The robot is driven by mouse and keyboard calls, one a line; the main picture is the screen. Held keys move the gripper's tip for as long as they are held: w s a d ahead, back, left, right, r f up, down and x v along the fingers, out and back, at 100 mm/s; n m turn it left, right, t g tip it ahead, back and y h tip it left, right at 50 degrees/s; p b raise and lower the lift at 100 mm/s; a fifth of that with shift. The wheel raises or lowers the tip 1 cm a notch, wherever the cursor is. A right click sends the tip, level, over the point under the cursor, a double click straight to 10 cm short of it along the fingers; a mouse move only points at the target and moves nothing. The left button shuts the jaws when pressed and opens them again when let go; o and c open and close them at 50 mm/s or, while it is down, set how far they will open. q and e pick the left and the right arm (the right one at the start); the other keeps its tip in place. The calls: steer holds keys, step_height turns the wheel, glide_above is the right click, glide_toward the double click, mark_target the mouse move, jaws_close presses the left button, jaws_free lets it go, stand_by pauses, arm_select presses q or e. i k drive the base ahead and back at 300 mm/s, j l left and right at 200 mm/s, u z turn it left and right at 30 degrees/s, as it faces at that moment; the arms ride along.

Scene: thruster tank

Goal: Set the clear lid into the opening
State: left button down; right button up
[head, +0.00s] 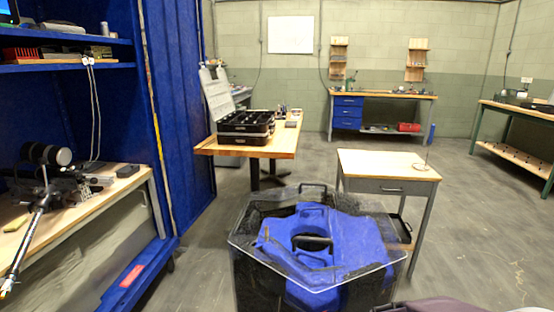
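A dark-walled tank (250,282) stands on the floor at the lower middle of the head view. A clear sheet with a pale, angular edge (345,286) spans its top, and a blue moulded body (360,238) shows through it. A dark-rimmed opening (312,243) shows in the middle of the blue body. I cannot tell whether the clear sheet is the loose lid or a fixed part of the tank, or how it is seated. Neither of my grippers can be made out in this view.
A small table (385,163) stands just behind the tank to the right. A wooden bench (285,145) with a black case (245,127) is behind to the left. A blue cabinet and cluttered worktop line the left side. Open floor (480,235) lies to the right.

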mark_target(300, 223)
steer(key=i+j+z, duration=0.15)
steer(key=j+z, duration=0.25)
steer(key=i+j+z, duration=0.1)
steer(key=j+z, duration=0.3)
steer(key=j, duration=0.25)
steer(key=j+z, duration=0.85)
steer(key=j, duration=0.25)
steer(key=k+j+z, duration=0.15)
steer(key=z, duration=0.25)
